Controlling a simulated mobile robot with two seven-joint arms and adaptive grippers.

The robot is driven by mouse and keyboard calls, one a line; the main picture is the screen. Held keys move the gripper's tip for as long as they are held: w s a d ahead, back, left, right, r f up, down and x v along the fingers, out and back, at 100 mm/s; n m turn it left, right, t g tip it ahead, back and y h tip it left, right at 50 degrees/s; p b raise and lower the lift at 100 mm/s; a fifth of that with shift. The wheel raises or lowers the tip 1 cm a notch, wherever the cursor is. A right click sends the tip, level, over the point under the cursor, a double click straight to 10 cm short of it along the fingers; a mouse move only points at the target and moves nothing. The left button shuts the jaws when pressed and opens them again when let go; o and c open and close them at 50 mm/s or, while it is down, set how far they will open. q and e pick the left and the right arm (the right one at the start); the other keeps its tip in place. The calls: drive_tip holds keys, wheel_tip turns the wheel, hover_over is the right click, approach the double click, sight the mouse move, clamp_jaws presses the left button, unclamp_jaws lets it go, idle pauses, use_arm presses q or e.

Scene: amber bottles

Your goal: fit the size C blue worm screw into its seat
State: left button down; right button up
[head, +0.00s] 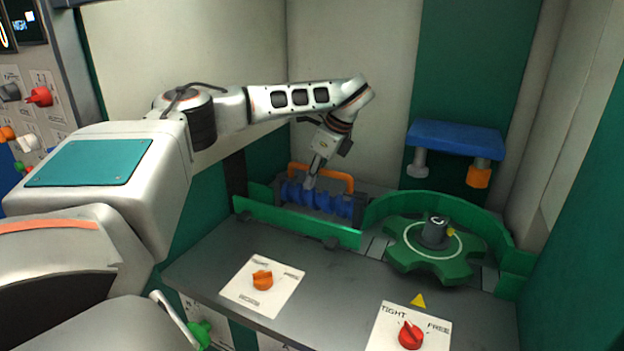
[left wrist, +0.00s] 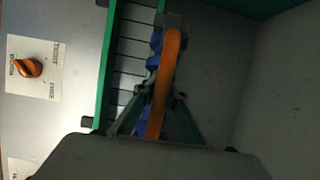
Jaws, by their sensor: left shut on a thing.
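The blue worm screw (head: 320,200) lies lengthwise in the green-walled channel, left of the green gear wheel (head: 436,247). It has an orange handle (head: 338,178) along its top. In the left wrist view the orange handle (left wrist: 171,60) runs between my fingers, with bits of the blue screw (left wrist: 153,62) beside it. My left gripper (head: 313,180) reaches down from above and is shut on the handle. The green front wall hides the screw's underside, so I cannot tell how deep it sits. No size letter is readable. My right gripper is not in view.
A green wall (head: 300,222) edges the channel in front. An orange knob (head: 262,280) and a red knob (head: 411,335), marked TIGHT and FREE, sit on the grey panel. A blue shelf-like bracket (head: 457,139) hangs behind the gear. The panel between is clear.

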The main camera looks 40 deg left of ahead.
use_arm(q)
drive_tip(key=shift+f, duration=0.2)
idle(0.5)
drive_tip(key=c, duration=2)
unclamp_jaws()
drive_tip(key=shift+f, duration=0.15)
drive_tip(key=v, duration=1.2)
